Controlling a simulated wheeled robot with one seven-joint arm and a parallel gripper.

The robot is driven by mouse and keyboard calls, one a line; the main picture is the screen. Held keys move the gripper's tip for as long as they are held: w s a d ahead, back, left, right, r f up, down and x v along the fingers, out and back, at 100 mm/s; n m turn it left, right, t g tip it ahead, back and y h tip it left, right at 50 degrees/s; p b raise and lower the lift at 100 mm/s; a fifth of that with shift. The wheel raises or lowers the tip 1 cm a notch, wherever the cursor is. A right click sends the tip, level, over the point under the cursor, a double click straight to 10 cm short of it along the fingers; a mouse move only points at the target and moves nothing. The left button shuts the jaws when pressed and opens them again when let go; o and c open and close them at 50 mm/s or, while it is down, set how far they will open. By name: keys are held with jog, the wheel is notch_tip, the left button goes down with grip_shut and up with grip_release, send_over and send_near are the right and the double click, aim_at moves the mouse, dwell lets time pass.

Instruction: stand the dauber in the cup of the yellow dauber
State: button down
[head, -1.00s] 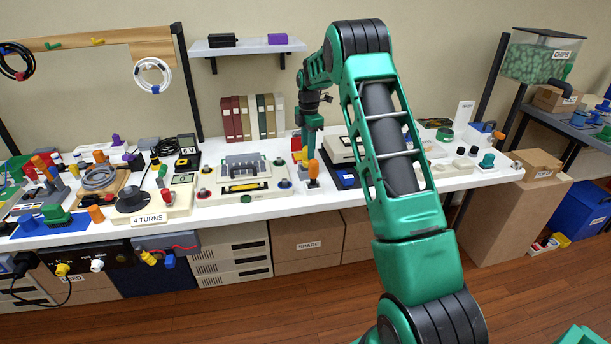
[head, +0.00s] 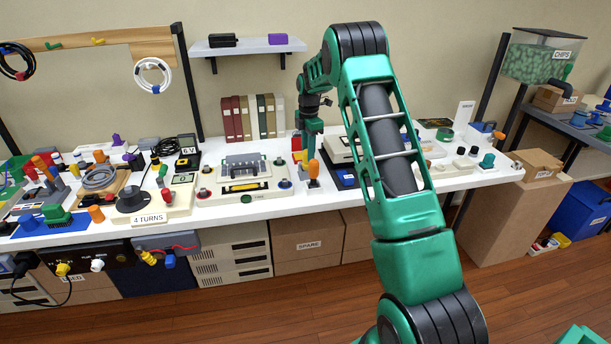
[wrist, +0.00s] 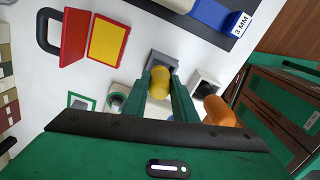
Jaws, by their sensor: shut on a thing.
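My gripper (wrist: 171,100) is shut on a yellow dauber (wrist: 159,82), its rounded yellow end between the two green fingers in the wrist view. A grey square cup (wrist: 162,58) shows just beyond the yellow dauber. I cannot tell whether the dauber stands in it or is above it. To the right is a white block with a dark square opening (wrist: 206,86). An orange dauber (wrist: 218,111) is beside it; it also shows upright in the head view (head: 314,169). In the head view my gripper (head: 312,150) is low over the bench, and its fingertips are hard to make out.
A red open case with a yellow pad (wrist: 107,42) lies left of the gripper. A green round knob (wrist: 117,101) is close on the left. A blue piece labelled 3 MM (wrist: 218,14) lies at the upper right. White bench top (wrist: 140,30) is bare between them.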

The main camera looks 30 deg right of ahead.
jog(key=shift+f, duration=1.2)
jog(key=c, duration=1.4)
grip_release()
jog(key=shift+o, duration=0.2)
